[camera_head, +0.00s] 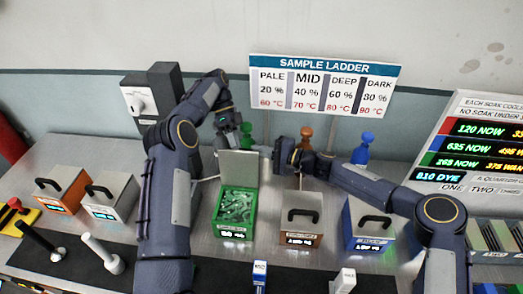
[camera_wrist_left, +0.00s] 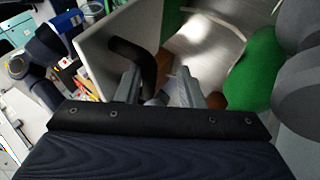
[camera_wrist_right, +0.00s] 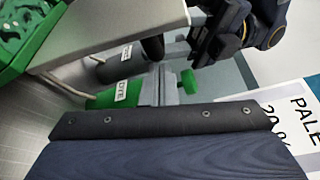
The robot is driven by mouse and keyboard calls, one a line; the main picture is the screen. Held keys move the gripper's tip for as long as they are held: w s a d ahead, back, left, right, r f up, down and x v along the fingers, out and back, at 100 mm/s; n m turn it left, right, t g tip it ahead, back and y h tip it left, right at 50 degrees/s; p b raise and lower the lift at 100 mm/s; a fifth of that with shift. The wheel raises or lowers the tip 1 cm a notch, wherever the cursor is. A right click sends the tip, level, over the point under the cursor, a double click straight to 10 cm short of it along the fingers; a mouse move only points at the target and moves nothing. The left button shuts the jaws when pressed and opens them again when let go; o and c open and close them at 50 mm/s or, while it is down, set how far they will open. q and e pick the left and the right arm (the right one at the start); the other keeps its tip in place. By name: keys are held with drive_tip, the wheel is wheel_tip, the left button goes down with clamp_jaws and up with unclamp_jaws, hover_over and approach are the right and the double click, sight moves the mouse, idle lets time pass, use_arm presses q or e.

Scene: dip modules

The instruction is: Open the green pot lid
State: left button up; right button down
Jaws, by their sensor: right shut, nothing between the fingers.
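The green pot (camera_head: 236,212), filled with green pieces, stands in the middle of the bench. Its grey lid (camera_head: 238,165) stands upright at the pot's back edge, so the pot is open. My left gripper (camera_head: 228,132) is behind the lid's top. In the left wrist view its fingers (camera_wrist_left: 160,88) are apart, with the lid's black handle (camera_wrist_left: 135,55) close by and its lower end between them; I cannot tell whether they touch. My right gripper (camera_head: 282,155) is right of the lid. In the right wrist view its fingertips (camera_wrist_right: 156,85) are together and empty, in front of a green dye bottle (camera_wrist_right: 120,95).
An orange pot (camera_head: 300,220) and a blue pot (camera_head: 368,225), both lidded, stand to the right. Two more lidded boxes (camera_head: 108,195) stand at left. Orange (camera_head: 306,140) and blue bottles (camera_head: 362,148) stand behind. Dark and white upright handles (camera_head: 103,252) are at front left.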

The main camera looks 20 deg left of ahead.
use_arm(q)
drive_tip(key=shift+o, duration=0.5)
use_arm(e)
drive_tip(key=shift+s+a, duration=0.3)
drive_tip(key=shift+s, duration=0.1)
use_arm(q)
drive_tip(key=shift+r, duration=0.2)
